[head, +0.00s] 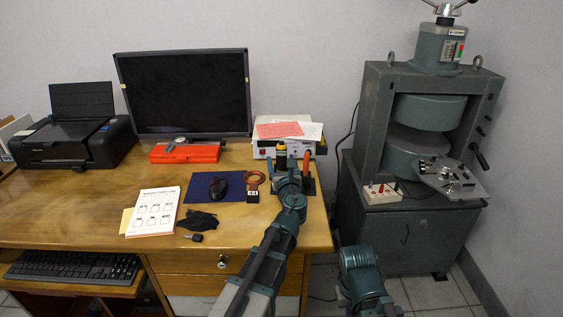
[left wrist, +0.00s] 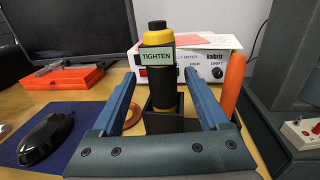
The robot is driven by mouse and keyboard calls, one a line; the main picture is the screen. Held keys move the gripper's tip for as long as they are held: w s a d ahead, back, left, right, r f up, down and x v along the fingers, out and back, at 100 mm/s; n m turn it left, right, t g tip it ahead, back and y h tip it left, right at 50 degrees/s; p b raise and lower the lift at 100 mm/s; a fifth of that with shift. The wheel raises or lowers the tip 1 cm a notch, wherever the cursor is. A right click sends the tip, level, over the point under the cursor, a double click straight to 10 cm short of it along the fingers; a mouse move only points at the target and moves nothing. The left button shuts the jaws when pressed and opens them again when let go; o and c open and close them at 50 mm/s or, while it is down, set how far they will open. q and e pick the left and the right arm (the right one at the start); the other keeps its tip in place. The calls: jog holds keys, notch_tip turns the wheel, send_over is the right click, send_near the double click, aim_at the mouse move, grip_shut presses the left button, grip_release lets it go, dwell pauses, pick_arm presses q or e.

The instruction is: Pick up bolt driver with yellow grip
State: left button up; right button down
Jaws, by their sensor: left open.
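The bolt driver with yellow and black grip (left wrist: 159,72) stands upright in a black square holder (left wrist: 163,121) in the left wrist view. A pale "TIGHTEN" label faces me on its upper part. In the head view the driver's top (head: 281,150) shows just beyond my left gripper (head: 288,168). My left gripper is open, and its two blue fingers (left wrist: 161,88) lie on either side of the driver in the wrist picture. The gripper hides the holder's lower front. My right gripper is not in view.
An orange-handled tool (left wrist: 233,82) stands close right of the right finger. A white meter box (head: 288,137) with papers is behind. A mouse (head: 218,188) on a blue pad, a copper-coloured ring (head: 254,178) and a booklet (head: 154,212) lie left. A large magnet (head: 425,135) stands right.

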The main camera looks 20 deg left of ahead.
pick_arm(q)
jog(key=x, duration=0.4)
jog(key=shift+w, duration=0.3)
grip_shut()
